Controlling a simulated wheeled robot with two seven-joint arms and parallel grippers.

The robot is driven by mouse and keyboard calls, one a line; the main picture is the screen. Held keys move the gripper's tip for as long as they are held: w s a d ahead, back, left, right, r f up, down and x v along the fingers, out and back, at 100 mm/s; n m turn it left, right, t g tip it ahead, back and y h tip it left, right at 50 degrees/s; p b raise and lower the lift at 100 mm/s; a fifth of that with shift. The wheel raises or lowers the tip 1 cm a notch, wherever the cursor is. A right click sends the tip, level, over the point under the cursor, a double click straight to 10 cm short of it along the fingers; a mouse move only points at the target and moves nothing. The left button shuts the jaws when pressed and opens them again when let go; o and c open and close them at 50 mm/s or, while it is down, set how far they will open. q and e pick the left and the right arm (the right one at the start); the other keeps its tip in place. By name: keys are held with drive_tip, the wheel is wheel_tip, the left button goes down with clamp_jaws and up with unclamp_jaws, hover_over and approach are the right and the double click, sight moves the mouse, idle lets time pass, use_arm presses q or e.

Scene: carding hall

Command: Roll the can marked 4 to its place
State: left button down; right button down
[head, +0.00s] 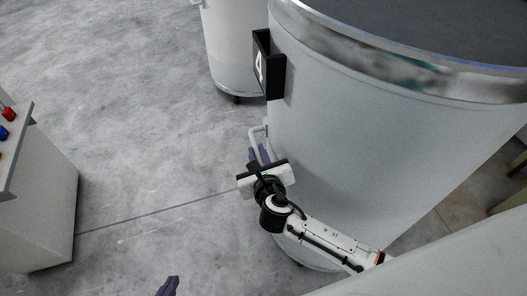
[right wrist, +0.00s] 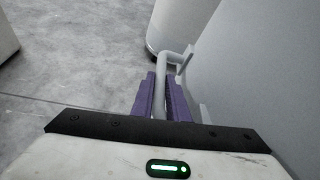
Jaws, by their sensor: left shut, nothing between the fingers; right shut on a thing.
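The can marked 4 (head: 350,140) is a large, pale grey cylinder with a shiny metal rim, filling the right of the head view. A black holder on its side shows the 4 (head: 259,67). A grey handle (head: 256,133) stands out from its side below the label; it also shows in the right wrist view (right wrist: 174,60). My right gripper (head: 260,153) is shut on this handle, its purple fingers (right wrist: 162,98) on either side of the bar. My left gripper (head: 168,287) barely shows at the bottom edge, shut and empty, apart from the can.
A second pale can (head: 232,45) on casters stands just behind the can marked 4. A pale cabinet (head: 45,205) with red and blue buttons stands at the left. The grey concrete floor (head: 130,100) between them is clear.

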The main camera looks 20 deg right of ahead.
drive_tip(key=c, duration=1.6)
unclamp_jaws()
drive_tip(key=shift+d, duration=0.15)
drive_tip(key=shift+c, duration=0.2)
use_arm(q)
drive_tip(key=shift+s+a+r+p, duration=0.3)
drive_tip(key=shift+r+p, duration=0.15)
drive_tip(key=shift+p, duration=0.55)
use_arm(e)
drive_tip(key=v, duration=1)
drive_tip(key=shift+a, duration=0.2)
use_arm(q)
drive_tip(key=shift+w, duration=0.1)
use_arm(e)
drive_tip(key=shift+s, duration=0.1)
use_arm(q)
drive_tip(key=shift+r, duration=0.1)
